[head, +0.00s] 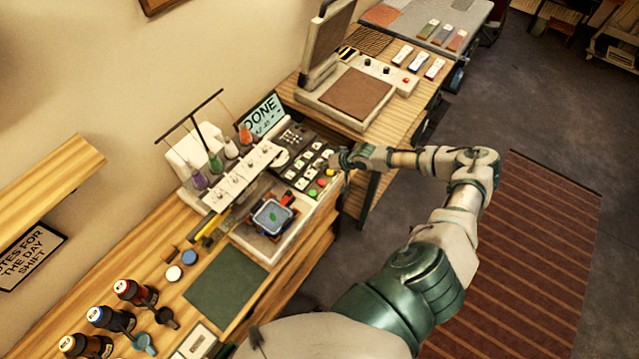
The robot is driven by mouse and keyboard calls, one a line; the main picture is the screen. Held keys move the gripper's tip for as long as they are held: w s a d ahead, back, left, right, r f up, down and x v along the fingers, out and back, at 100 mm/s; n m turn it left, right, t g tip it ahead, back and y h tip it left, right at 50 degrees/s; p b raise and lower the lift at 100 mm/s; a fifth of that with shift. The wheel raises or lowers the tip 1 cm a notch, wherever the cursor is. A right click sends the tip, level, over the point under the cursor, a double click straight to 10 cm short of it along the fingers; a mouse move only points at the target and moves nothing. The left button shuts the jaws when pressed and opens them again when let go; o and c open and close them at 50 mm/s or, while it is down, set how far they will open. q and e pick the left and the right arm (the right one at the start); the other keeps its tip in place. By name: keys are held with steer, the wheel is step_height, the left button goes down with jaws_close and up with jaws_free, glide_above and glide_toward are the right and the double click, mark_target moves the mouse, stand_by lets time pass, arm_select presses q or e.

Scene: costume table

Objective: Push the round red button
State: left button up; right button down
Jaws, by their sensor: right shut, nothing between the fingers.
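A black control panel (291,172) with rows of pale keys sits on the wooden bench, in the middle of the head view. I cannot tell whether the fingertips touch the panel. My left gripper is not in view.
An embroidery machine with thread spools (231,150) stands left of the panel, with a blue hoop (272,216) in front. A heat press (357,93) with its lid raised and another small red button (406,81) stands behind. A green mat (226,285) lies nearer.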

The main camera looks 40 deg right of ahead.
steer(key=b, duration=0.4)
glide_above(325, 183)
steer(key=f, duration=0.5)
steer(key=shift+w+d+f, duration=0.25)
steer(key=shift+f, duration=0.15)
steer(key=shift+a+f+b, duration=0.25)
steer(key=shift+f+b, duration=0.6)
steer(key=shift+a+f, duration=0.2)
steer(key=shift+a, duration=0.25)
steer(key=shift+r, duration=0.1)
steer(key=shift+d+f, duration=0.2)
steer(key=shift+d, duration=0.25)
steer(key=shift+a+r, duration=0.1)
steer(key=shift+a, duration=0.3)
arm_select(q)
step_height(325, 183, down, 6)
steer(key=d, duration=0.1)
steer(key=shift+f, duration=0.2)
